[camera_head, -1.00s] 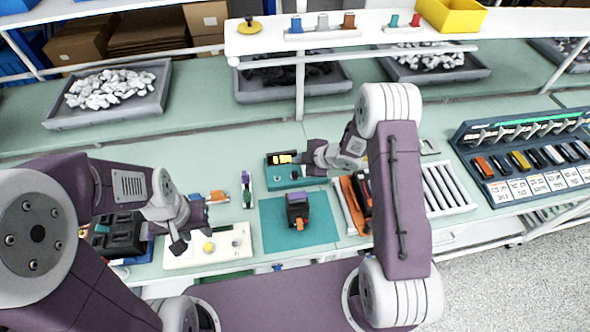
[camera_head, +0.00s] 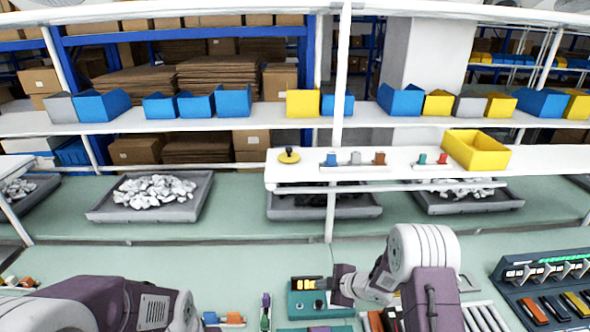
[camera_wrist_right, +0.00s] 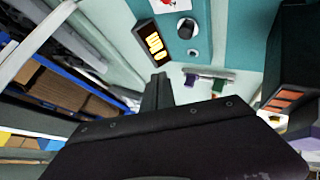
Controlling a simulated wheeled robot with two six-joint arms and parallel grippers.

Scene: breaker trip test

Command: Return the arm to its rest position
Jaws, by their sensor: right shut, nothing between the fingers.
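My right gripper (camera_head: 338,285) is shut and empty. It is beside the teal test unit (camera_head: 305,304), at its right end. The unit has a lit yellow display (camera_head: 308,284) and a dark knob. In the right wrist view my shut fingers (camera_wrist_right: 157,90) point toward the unit's display (camera_wrist_right: 154,42) and knob (camera_wrist_right: 185,28), and I cannot tell whether they touch it. My left arm (camera_head: 150,308) shows at the bottom left, and its gripper is below the picture. A black block with orange parts (camera_wrist_right: 290,62) shows at the right of the wrist view.
A white shelf (camera_head: 400,160) with a yellow bin (camera_head: 476,150) spans above the bench. Grey trays (camera_head: 155,210) of pale lumps stand behind. A sloped rack of breakers (camera_head: 548,295) is at the right. The green bench (camera_head: 110,265) is clear at centre left.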

